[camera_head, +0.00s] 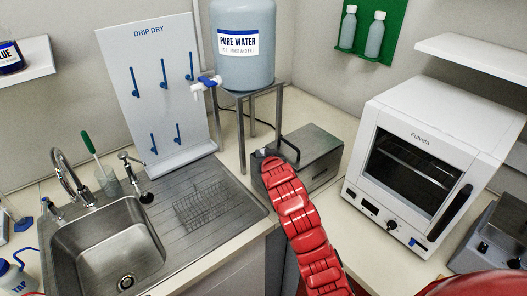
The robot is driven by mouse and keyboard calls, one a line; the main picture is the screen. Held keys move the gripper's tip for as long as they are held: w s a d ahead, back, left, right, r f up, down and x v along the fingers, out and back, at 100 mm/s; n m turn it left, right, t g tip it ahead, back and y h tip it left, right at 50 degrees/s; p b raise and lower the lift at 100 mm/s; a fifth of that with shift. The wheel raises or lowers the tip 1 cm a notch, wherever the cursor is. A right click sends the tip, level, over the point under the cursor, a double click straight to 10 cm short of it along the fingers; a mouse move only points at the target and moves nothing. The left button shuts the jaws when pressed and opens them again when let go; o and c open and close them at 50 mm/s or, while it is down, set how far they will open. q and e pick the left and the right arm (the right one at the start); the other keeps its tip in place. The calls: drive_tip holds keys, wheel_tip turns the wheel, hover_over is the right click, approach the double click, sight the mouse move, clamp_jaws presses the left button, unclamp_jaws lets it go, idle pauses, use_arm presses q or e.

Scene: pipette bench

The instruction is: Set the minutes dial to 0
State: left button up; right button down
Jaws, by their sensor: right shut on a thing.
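My right arm reaches up from the bottom of the view to a steel box-shaped bath on the counter (318,152). My right gripper (266,154) is at the left end of this box, beside its black handle. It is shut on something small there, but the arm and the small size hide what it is. I cannot make out a minutes dial or its setting at the gripper. A white oven (416,150) to the right has a dark knob (391,225) on its lower front, apart from my gripper. My left gripper is not in view.
A PURE WATER tank (243,65) stands on a metal frame behind the box. A DRIP DRY board (150,95) and steel sink (105,250) are at the left. A white shelf (478,58) hangs over the oven. Some counter is clear between box and oven.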

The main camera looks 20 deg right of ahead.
drive_tip(key=shift+d+n+y, duration=0.3)
drive_tip(key=shift+n+y, duration=0.1)
drive_tip(key=shift+y, duration=0.1)
drive_tip(key=shift+n+y+b, duration=0.4)
drive_tip(key=shift+y, duration=0.1)
drive_tip(key=n+y+b, duration=0.1)
drive_tip(key=y+b, duration=0.1)
drive_tip(key=b, duration=0.1)
drive_tip(key=n+y+b, duration=0.1)
drive_tip(key=n+b, duration=0.1)
drive_tip(key=b, duration=0.1)
drive_tip(key=n+g+y+b, duration=0.1)
drive_tip(key=n+y+b, duration=0.1)
drive_tip(key=b, duration=0.2)
drive_tip(key=shift+w+d+f+y, duration=0.1)
drive_tip(key=shift+d+f+y, duration=0.15)
drive_tip(key=shift+d+y, duration=0.05)
drive_tip(key=shift+r+n+g+y+b, duration=0.15)
drive_tip(key=shift+n+g+y+b, duration=0.2)
drive_tip(key=shift+b, duration=0.5)
drive_tip(key=shift+c, duration=2.4)
unclamp_jaws()
drive_tip(key=shift+a, duration=0.1)
drive_tip(key=shift+r, duration=0.1)
